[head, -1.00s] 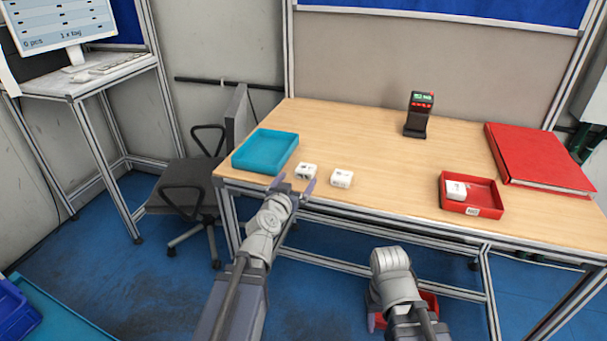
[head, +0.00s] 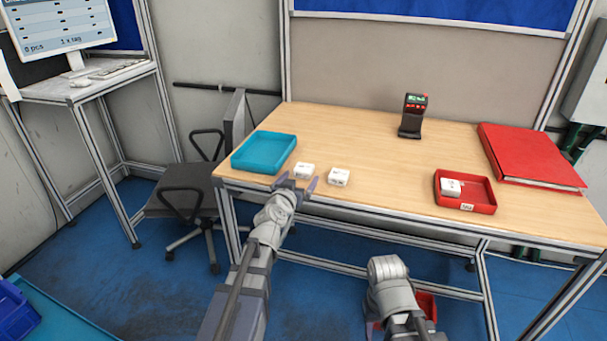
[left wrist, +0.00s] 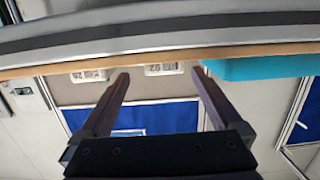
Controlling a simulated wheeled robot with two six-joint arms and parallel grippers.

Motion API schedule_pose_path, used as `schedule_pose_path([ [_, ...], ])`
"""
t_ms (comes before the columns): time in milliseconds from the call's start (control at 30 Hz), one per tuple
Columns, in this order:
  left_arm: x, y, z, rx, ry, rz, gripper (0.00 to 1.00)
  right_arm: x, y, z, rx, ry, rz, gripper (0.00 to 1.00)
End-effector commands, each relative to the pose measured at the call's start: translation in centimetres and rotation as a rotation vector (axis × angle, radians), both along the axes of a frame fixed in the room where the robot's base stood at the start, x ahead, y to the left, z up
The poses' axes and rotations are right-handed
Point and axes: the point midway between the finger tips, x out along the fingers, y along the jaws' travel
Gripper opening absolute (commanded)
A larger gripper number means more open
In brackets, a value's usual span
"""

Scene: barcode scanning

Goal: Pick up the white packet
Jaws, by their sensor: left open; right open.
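Two small white packets lie on the table near its front edge. The left packet (head: 304,171) is beside the teal tray, and the other packet (head: 339,177) is a little to its right. Both show in the left wrist view, the one by the tray (left wrist: 165,69) and the other (left wrist: 90,75). A third white packet (head: 451,187) lies in the red tray (head: 482,207). My left gripper (head: 298,181) is open and empty at the front edge, just short of the left packet. My right gripper (head: 370,326) is low before the table, mostly hidden by its wrist.
The teal tray (head: 264,153) stands at the table's left end. A black scanner (head: 411,118) stands at the back, and a red binder (head: 528,156) lies at the right. The table (head: 375,150) is clear in the middle. A chair (head: 180,192) stands left of it.

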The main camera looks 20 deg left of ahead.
Motion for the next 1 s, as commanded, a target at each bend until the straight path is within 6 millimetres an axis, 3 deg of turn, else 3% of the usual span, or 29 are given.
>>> schedule_pose_path([
  [100,1.5,0.0,-0.3,0.000,0.000,-0.001,1.00,0.0,0.0,-0.2,0.000,0.000,0.000,0.50],
  [367,2.3,0.1,-0.3,0.000,0.000,0.000,1.00,0.0,0.0,-0.3,0.000,0.000,0.000,0.50],
  [700,6.7,0.5,-0.8,-0.001,0.000,0.000,1.00,0.0,0.0,-0.8,0.000,0.000,0.000,0.50],
  [933,6.7,0.4,-0.8,-0.001,0.000,0.000,1.00,0.0,0.0,-0.7,0.000,0.000,0.000,0.50],
  [1000,6.7,0.4,-0.8,-0.001,0.000,0.000,0.93,0.0,0.0,-0.7,0.000,0.000,0.000,0.50],
])
